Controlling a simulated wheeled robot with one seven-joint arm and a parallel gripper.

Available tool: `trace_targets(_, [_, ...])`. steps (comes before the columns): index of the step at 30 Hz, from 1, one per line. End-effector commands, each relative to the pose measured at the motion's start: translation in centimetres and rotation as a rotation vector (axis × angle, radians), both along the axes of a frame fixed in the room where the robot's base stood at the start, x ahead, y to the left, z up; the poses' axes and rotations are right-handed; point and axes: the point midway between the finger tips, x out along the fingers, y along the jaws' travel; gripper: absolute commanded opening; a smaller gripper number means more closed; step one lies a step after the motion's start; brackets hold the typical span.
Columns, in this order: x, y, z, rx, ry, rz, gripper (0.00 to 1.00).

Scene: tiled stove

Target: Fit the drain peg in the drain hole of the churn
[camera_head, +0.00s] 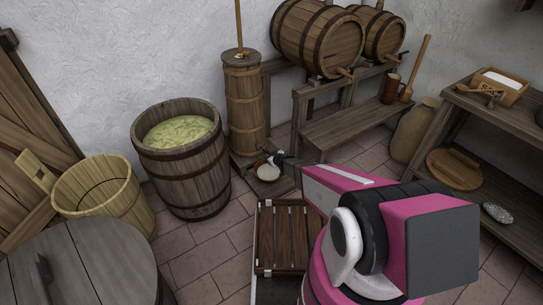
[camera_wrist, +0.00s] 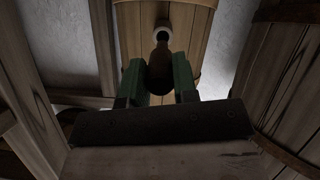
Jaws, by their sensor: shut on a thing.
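The churn (camera_head: 245,105) is a tall, narrow wooden vessel with dark hoops and a staff rising from its lid, standing against the back wall. In the wrist view the churn (camera_wrist: 133,35) fills the upper middle, with a pale ring (camera_wrist: 162,31) around its drain hole. My gripper (camera_head: 273,158) is low in front of the churn. In the wrist view my gripper's green fingers (camera_wrist: 158,78) are shut on the dark drain peg (camera_wrist: 160,62). The peg's narrow end points at the ring and overlaps it. I cannot tell whether the tip is inside the hole.
A barrel of greenish contents (camera_head: 182,165) stands left of the churn. A wooden rack (camera_head: 345,122) with casks is to the right. Bare tiles (camera_head: 205,238) lie in front of the barrel.

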Motion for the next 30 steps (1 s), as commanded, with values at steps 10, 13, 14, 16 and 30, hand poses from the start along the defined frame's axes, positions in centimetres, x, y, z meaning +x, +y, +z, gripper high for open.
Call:
trace_targets(10, [1.4, 0.9, -0.2, -0.019, 0.024, 0.001, 0.00])
trace_targets(13, [1.5, 0.9, -0.2, -0.020, 0.026, 0.001, 0.00])
trace_targets(14, [1.5, 0.9, -0.2, -0.020, 0.026, 0.001, 0.00])
trace_targets(16, [1.5, 0.9, -0.2, -0.020, 0.026, 0.001, 0.00])
trace_targets(30, [1.5, 0.9, -0.2, -0.020, 0.026, 0.001, 0.00])
